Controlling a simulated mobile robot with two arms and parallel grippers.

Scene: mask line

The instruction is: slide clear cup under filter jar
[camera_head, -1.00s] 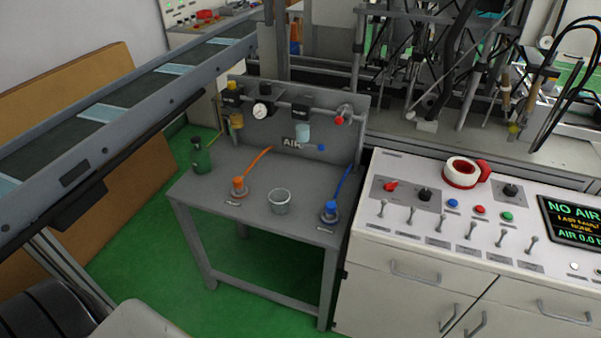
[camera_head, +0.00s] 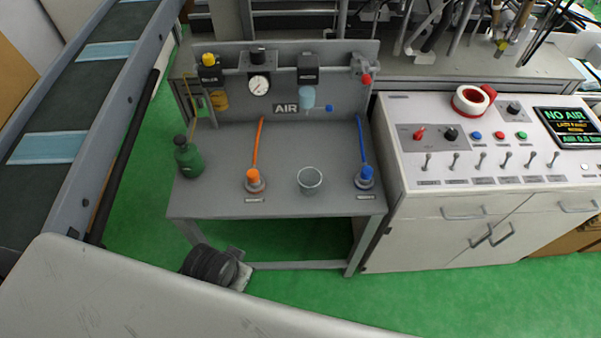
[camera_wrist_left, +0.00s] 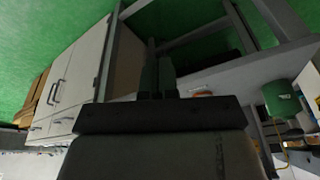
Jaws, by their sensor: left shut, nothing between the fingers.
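The clear cup (camera_head: 310,181) stands upright on the grey bench (camera_head: 220,203), between an orange-topped fitting and a blue-topped fitting. A pale blue jar (camera_head: 306,97) hangs on the back panel above and behind the cup. An amber jar (camera_head: 219,100) hangs further left under a yellow cap. I cannot tell from the labels which one is the filter jar. My left gripper (camera_wrist_left: 158,75) is shut and empty in the left wrist view. Dark parts of my left arm (camera_head: 210,264) show low in front of the bench, away from the cup. My right gripper is not in view.
A green bottle (camera_head: 188,158) stands at the bench's left end. The orange fitting (camera_head: 253,178) and blue fitting (camera_head: 365,177) flank the cup, with hoses behind. A conveyor (camera_head: 100,110) runs along the left. A white control cabinet (camera_head: 430,205) adjoins the right. The bench front is clear.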

